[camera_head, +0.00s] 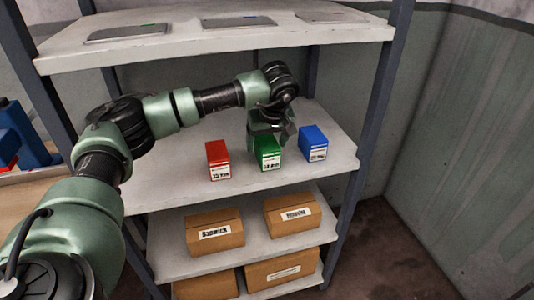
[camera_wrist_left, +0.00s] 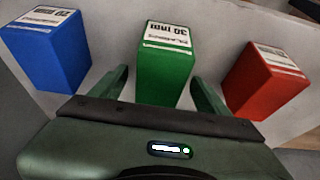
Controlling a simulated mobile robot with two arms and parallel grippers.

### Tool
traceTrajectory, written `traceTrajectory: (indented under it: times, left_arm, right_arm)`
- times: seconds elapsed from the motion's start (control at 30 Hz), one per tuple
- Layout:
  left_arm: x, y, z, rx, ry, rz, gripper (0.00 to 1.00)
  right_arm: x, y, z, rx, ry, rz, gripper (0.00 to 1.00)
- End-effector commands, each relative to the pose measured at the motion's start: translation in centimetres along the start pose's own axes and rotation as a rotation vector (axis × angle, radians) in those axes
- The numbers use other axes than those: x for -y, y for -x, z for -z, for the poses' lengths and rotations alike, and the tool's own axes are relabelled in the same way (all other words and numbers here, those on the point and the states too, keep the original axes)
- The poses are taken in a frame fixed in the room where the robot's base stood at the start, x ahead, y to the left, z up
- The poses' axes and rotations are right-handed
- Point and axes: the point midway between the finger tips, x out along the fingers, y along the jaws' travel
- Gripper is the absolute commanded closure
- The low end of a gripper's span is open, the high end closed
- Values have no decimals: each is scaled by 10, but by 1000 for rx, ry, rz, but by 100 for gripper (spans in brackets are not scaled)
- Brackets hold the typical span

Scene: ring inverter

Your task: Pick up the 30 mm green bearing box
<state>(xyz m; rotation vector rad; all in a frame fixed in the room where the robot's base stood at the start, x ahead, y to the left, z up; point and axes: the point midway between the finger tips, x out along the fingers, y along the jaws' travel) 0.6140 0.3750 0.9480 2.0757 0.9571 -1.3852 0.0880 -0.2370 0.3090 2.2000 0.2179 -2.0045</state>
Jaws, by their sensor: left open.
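The green bearing box (camera_head: 267,155) stands upright on the middle shelf, between a red box and a blue box. In the left wrist view the green box (camera_wrist_left: 164,85) has a white label reading 30 mm, seen upside down. My left gripper (camera_head: 271,130) is just behind and above the green box in the head view. In the left wrist view its two open fingers (camera_wrist_left: 162,92) stand on either side of the near part of the green box, with gaps visible. I cannot tell whether either finger touches it. My right gripper is in neither view.
The red box (camera_head: 218,162) and blue box (camera_head: 313,144) stand close on either side. The upper shelf (camera_head: 330,38) with flat plates is above my forearm. Cardboard boxes (camera_head: 214,232) fill the lower shelves. A shelf post (camera_head: 385,95) stands at right.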

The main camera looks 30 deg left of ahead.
Motion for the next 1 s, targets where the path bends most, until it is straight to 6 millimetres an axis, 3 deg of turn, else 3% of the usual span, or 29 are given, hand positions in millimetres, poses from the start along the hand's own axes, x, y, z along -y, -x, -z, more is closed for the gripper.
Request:
traceTrajectory:
  times: [0.77, 0.8, 1.0]
  left_arm:
    - [0, -4, -2, 0, 0, 0, 24]
    - [0, -4, -2, 0, 0, 0, 26]
    - [0, -4, -2, 0, 0, 0, 82]
  right_arm:
    - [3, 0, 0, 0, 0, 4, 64]
    - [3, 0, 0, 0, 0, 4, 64]
    - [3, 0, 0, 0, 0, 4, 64]
